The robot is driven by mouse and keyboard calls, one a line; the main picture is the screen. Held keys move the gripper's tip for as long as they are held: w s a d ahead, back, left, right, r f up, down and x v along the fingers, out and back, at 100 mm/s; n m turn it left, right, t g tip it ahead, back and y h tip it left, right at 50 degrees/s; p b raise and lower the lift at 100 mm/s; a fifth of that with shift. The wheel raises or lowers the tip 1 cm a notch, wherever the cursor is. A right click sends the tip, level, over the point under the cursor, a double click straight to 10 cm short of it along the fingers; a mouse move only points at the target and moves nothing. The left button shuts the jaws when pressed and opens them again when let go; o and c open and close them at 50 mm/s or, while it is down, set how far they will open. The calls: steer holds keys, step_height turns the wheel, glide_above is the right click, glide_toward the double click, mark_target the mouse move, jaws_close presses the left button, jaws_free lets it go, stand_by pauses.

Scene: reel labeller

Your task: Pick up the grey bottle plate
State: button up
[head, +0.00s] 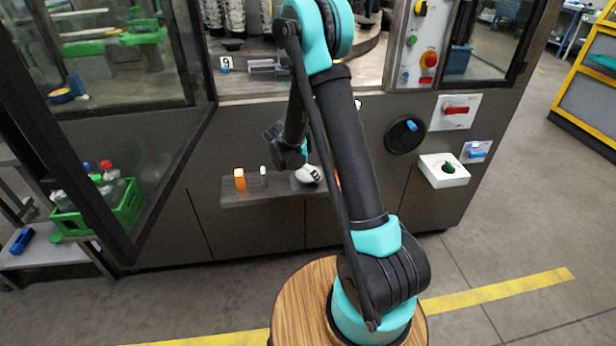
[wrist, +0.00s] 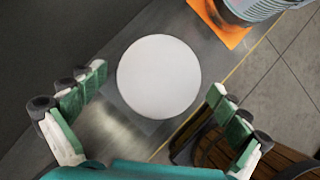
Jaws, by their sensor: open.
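A round white disc-topped thing (wrist: 159,76) fills the middle of the wrist view, between my fingertips. Under it a lighter grey square patch (wrist: 148,124) shows at its edge; I cannot tell surely whether this is the grey bottle plate. In the head view a white thing with dark marks (head: 308,174) stands on the grey shelf (head: 245,196), just beside my gripper (head: 289,157). In the wrist view my gripper (wrist: 158,92) is open and empty, its white and green fingers either side of the disc, not seen touching it. No clear bottle shape shows.
An orange block (head: 240,179) and a small white piece (head: 263,170) stand left on the shelf. An orange piece (wrist: 222,22) with a grey ribbed cylinder over it lies top right in the wrist view. The machine front rises behind the shelf.

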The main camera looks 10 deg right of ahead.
mark_target(308, 174)
steer(key=shift+x, duration=1)
steer(key=c, duration=1.1)
steer(key=shift+r, duration=0.15)
step_height(308, 174, up, 20)
steer(key=shift+f, duration=0.1)
